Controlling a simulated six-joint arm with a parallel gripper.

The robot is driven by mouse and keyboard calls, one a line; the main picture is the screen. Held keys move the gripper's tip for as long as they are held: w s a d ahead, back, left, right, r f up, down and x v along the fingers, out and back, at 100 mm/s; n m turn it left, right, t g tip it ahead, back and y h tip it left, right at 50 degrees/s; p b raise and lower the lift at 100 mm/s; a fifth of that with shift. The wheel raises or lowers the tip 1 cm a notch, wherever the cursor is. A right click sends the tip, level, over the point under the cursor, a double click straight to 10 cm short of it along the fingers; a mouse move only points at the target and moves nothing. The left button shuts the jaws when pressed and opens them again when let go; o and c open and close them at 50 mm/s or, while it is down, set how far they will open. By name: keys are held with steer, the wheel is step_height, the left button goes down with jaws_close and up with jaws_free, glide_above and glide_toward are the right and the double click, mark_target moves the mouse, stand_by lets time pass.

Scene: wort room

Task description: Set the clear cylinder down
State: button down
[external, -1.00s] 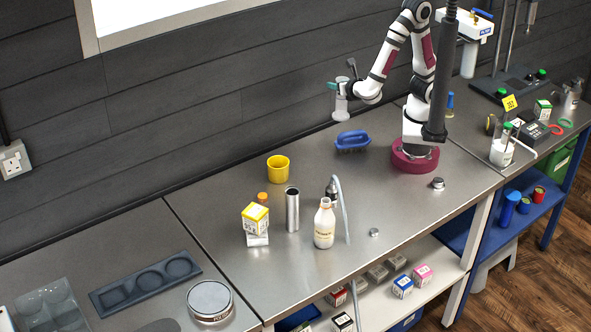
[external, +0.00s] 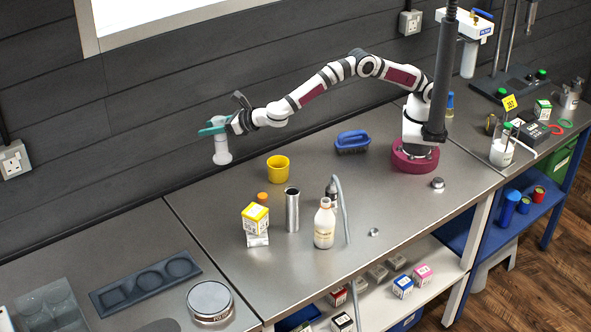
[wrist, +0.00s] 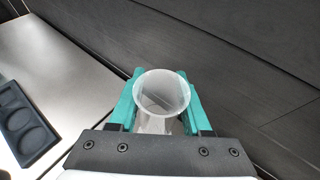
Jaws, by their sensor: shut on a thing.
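The clear cylinder (external: 221,148) is held upright in my gripper (external: 213,128), above the back part of the steel bench near the wall. In the wrist view, the cylinder's round open rim (wrist: 162,88) shows between the two teal fingers of my gripper (wrist: 161,100), which are shut on it. The cylinder has a wider foot at its lower end in the external view. Its foot appears clear of the bench top. A dark tray with shaped recesses (external: 146,284) lies on the bench to the left and also shows in the wrist view (wrist: 24,126).
A yellow cup (external: 278,169), a steel tube (external: 292,211), a yellow-and-white box (external: 255,220) and a white bottle (external: 324,225) stand right of the held cylinder. A round tin (external: 210,303) and a clear moulded tray (external: 48,306) lie front left. Bench around the dark tray's back is bare.

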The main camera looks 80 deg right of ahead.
step_height(320, 180, down, 15)
steer(key=w+a+n+y, duration=0.1)
steer(key=w+a, duration=0.1)
steer(key=shift+w, duration=0.25)
steer(key=shift+a+f, duration=0.1)
steer(key=shift+c, duration=1.8)
jaws_free()
